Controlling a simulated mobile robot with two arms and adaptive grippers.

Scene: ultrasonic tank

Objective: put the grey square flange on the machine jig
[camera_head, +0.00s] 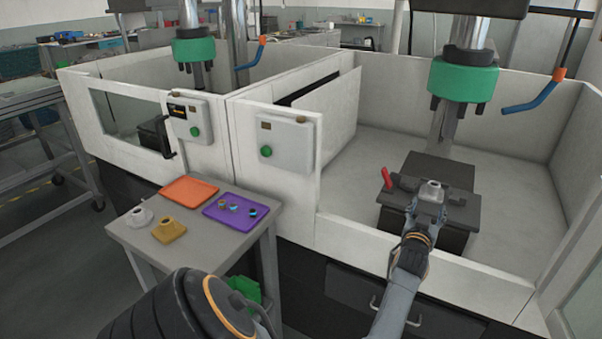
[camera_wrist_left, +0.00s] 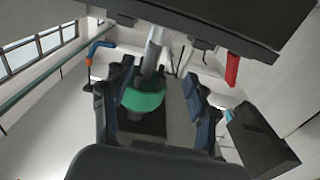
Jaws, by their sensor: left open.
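A light grey flange (camera_head: 431,190) with a raised hub sits on the dark machine jig (camera_head: 405,184), on the black machine table (camera_head: 452,172). My left gripper (camera_head: 427,210) is open at the near side of this flange, its fingertips close to it. I cannot tell whether they touch. In the left wrist view the two fingers (camera_wrist_left: 160,105) are spread apart with nothing seen held between them. Another light grey flange (camera_head: 137,216) lies on the side table at the left. My right gripper is not in view.
The side table (camera_head: 222,252) also holds a yellow flange (camera_head: 169,231), an orange tray (camera_head: 189,191) and a purple tray (camera_head: 236,210) with small parts. A red handle (camera_head: 387,178) stands at the jig's left. A green machine head (camera_head: 463,79) hangs above; white walls enclose the machine.

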